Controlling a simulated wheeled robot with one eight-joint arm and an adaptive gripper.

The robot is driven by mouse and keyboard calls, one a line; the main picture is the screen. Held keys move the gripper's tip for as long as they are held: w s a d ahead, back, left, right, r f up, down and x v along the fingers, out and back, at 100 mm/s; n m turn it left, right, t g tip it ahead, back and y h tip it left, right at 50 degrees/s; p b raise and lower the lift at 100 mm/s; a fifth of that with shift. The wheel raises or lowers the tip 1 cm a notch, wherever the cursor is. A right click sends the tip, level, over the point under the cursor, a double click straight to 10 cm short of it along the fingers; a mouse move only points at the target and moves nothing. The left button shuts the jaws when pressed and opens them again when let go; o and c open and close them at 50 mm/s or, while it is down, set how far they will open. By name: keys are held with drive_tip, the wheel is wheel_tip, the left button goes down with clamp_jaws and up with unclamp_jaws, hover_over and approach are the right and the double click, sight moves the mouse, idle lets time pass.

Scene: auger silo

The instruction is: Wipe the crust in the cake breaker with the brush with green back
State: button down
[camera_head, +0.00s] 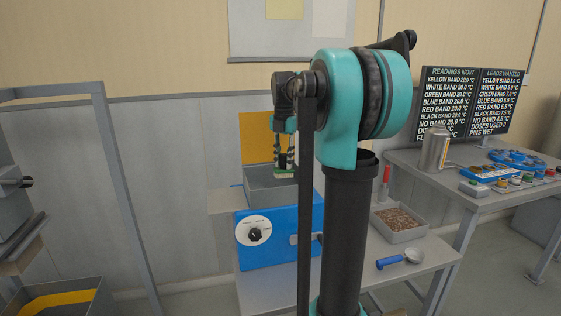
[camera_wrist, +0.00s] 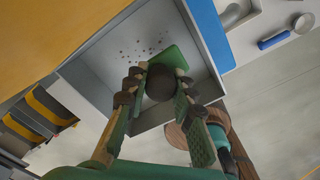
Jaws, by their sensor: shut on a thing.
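The cake breaker is a blue box (camera_head: 268,245) with a dial on its front and an open grey tray (camera_head: 262,198) on top. My gripper (camera_head: 284,160) is over the tray, pointing down. In the wrist view my gripper (camera_wrist: 160,86) is shut on the dark round knob of the brush with green back (camera_wrist: 174,57). The brush is inside the tray outline in that view; whether its underside touches the floor is hidden. The crust (camera_wrist: 147,47) shows as small dark specks on the tray floor, beside the brush's upper left edge.
On the bench to the right are a pan of brown grains (camera_head: 400,222) and a blue-handled scoop (camera_head: 402,260). A metal can (camera_head: 433,150), control buttons and reading boards (camera_head: 473,100) stand farther right. A grey frame stands at left.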

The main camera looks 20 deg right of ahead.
drive_tip(key=shift+d+r, duration=0.1)
drive_tip(key=shift+d, duration=1.3)
drive_tip(key=shift+w+r, duration=0.2)
drive_tip(key=shift+w, duration=0.55)
drive_tip(key=shift+w+a+r, duration=0.1)
drive_tip(key=shift+a, duration=1.45)
drive_tip(key=shift+a+r, duration=0.1)
drive_tip(key=shift+a, duration=1.4)
drive_tip(key=a, duration=0.6)
drive_tip(key=shift+a+r, duration=0.15)
drive_tip(key=shift+a, duration=0.15)
drive_tip(key=shift+d+r, duration=0.15)
drive_tip(key=shift+r, duration=2.8)
drive_tip(key=shift+r, duration=0.15)
